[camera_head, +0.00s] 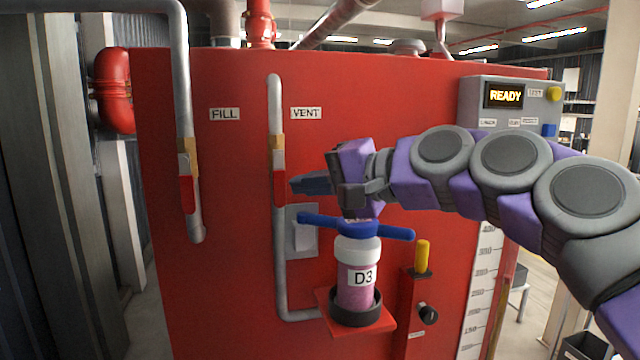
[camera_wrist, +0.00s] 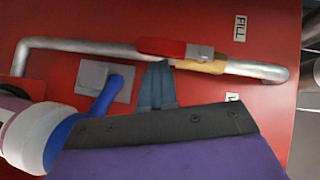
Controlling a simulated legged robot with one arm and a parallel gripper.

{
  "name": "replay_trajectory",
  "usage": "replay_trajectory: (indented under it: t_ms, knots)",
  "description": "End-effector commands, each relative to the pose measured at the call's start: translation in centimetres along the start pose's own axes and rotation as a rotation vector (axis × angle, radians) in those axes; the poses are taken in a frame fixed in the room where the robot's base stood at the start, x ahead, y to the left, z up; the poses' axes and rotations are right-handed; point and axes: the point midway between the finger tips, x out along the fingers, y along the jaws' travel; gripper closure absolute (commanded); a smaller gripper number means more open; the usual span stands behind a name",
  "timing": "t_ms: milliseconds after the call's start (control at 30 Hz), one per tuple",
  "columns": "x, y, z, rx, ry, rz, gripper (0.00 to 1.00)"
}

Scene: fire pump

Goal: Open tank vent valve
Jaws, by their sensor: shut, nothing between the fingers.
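The vent valve (camera_head: 279,142) is a brass body on a grey pipe beside the VENT label (camera_head: 306,113). Its red lever (camera_head: 279,187) hangs down along the pipe. In the wrist view the red lever (camera_wrist: 160,47) and brass body (camera_wrist: 208,66) lie along the pipe, which runs across the picture. My gripper (camera_head: 296,185) is shut and empty, its tips just right of the red lever in the head view. In the wrist view my finger tips (camera_wrist: 158,68) are just below the lever; whether they touch it I cannot tell.
A D3 canister (camera_head: 356,285) with a blue cross handle (camera_head: 388,232) stands on a red shelf below my gripper. The fill pipe with its own red lever (camera_head: 187,195) is at left. A control panel (camera_head: 480,100) reading READY is at right. A yellow knob (camera_head: 422,255) juts out lower right.

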Motion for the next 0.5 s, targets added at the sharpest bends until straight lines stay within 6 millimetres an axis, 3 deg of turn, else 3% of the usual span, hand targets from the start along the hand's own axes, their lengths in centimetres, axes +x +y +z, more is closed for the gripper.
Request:
replay_trajectory:
  t_ms: [500]
  knots:
    - [1.1,1.1,1.0,0.212,-0.004,-0.21,1.0]
